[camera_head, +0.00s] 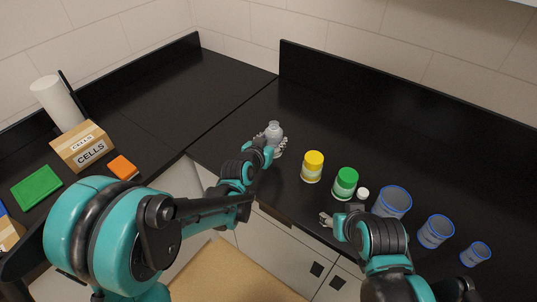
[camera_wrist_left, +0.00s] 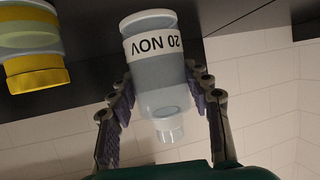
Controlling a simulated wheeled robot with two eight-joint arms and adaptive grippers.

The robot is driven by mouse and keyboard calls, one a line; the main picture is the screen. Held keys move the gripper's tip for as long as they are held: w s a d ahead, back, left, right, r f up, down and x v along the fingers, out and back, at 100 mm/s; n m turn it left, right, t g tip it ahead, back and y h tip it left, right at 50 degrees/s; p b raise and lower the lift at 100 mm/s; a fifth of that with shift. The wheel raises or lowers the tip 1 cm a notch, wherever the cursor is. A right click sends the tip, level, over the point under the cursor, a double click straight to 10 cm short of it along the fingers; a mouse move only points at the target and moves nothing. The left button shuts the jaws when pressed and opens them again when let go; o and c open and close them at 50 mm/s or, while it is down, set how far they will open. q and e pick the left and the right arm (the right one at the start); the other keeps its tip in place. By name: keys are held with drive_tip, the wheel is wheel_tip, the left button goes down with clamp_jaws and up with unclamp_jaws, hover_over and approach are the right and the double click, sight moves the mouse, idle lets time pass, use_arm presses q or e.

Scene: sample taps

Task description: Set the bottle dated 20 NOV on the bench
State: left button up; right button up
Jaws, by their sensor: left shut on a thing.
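The bottle dated 20 NOV (camera_head: 274,129) is pale grey and translucent with a narrow neck. In the left wrist view (camera_wrist_left: 158,78) its white label reads "20 NOV" upside down. My left gripper (camera_head: 272,142) is shut on it, a finger on each side (camera_wrist_left: 163,103). The bottle is upright over the black bench (camera_head: 232,143), near the inner corner. I cannot tell if its base touches the bench. My right gripper (camera_head: 340,213) is low at the front edge, its fingers apart and seemingly empty.
To the right stand a yellow-lidded jar (camera_head: 312,166), a green-lidded jar (camera_head: 345,183), a white-capped item (camera_head: 362,194) and blue-rimmed beakers (camera_head: 392,202). On the left are CELLS boxes (camera_head: 82,147), a paper roll (camera_head: 57,103), green (camera_head: 37,188) and orange (camera_head: 122,167) blocks. The back bench is clear.

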use_arm(q)
drive_tip(key=shift+s+a+f, duration=0.15)
drive_tip(key=shift+a+f, duration=0.3)
drive_tip(key=shift+a, duration=0.3)
drive_tip(key=shift+f+b, duration=1)
drive_tip(key=shift+f, duration=1)
use_arm(e)
drive_tip(key=shift+f, duration=1.15)
use_arm(q)
drive_tip(key=shift+f, duration=0.15)
use_arm(e)
drive_tip(key=shift+f, duration=0.15)
use_arm(q)
drive_tip(key=o, duration=1.5)
drive_tip(key=shift+c, duration=0.2)
